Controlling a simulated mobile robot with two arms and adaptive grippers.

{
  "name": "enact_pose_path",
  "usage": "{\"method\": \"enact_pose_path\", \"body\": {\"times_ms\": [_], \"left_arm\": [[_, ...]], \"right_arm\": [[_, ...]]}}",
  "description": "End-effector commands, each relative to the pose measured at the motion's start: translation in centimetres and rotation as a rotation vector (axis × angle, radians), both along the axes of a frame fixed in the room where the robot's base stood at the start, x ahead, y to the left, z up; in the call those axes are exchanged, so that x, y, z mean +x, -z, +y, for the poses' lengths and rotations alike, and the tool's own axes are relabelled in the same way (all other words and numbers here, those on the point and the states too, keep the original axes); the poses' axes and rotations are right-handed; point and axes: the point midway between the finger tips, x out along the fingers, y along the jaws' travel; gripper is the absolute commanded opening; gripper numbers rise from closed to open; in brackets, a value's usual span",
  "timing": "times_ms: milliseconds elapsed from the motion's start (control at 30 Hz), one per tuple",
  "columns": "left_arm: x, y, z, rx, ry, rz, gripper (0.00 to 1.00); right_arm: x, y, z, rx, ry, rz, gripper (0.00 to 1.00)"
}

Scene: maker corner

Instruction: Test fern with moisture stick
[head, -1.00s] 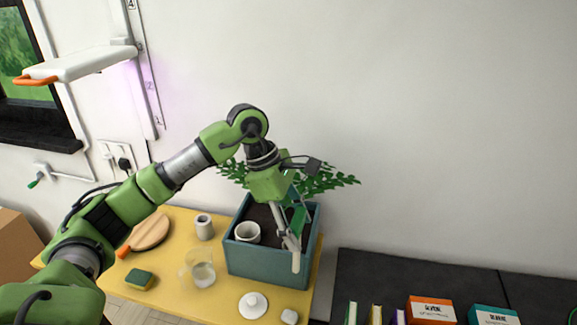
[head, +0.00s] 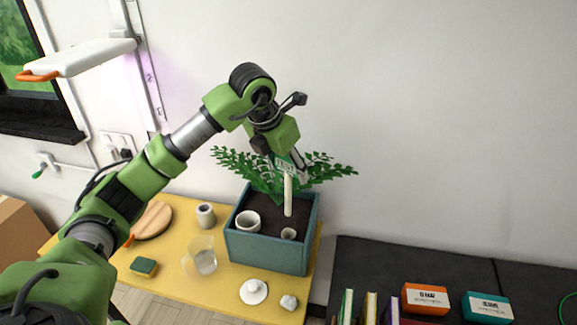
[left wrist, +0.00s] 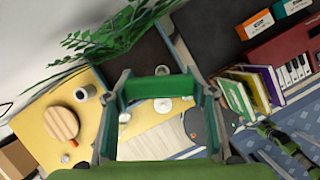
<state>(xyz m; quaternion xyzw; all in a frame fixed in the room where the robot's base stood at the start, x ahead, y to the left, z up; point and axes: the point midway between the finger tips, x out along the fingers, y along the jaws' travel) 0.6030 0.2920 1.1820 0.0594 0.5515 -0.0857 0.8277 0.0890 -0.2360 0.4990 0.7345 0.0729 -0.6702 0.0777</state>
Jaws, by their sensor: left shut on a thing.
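My left gripper (head: 291,166) is shut on the moisture stick (head: 288,195), a pale cream rod that hangs nearly upright over the planter. I cannot tell whether its lower tip touches the soil. The fern (head: 245,168) spreads green fronds behind the gripper; fronds also show in the left wrist view (left wrist: 112,35). My right gripper (left wrist: 300,148) seems to show at the lower right of the left wrist view, too small to read.
The yellow table (head: 215,291) bears a glass beaker (head: 203,260), a grey cup (head: 205,215), a sponge (head: 143,267), a round wooden board (head: 153,221) and a white lidded dish (head: 253,291). Books and boxes, one orange (head: 425,298), stand on the dark surface at right.

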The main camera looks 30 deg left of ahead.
Motion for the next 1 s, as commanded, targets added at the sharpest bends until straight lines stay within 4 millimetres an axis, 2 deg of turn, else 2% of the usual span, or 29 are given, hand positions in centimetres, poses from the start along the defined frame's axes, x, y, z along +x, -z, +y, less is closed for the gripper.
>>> {"method": "enact_pose_path", "body": {"times_ms": [200, 700, 1000], "left_arm": [[0.0, 1.9, 0.0, 0.000, 0.002, 0.000, 0.30], [0.0, 5.7, -0.1, -0.001, 0.003, 0.000, 0.30], [0.0, 6.2, -0.1, -0.001, 0.004, -0.001, 0.30]], "right_arm": [[0.0, 1.3, 0.9, 0.010, -0.001, 0.000, 1.00], [0.0, 3.7, 0.1, 0.001, -0.003, 0.000, 1.00], [0.0, 3.9, -0.1, -0.001, -0.001, 0.000, 1.00]]}}
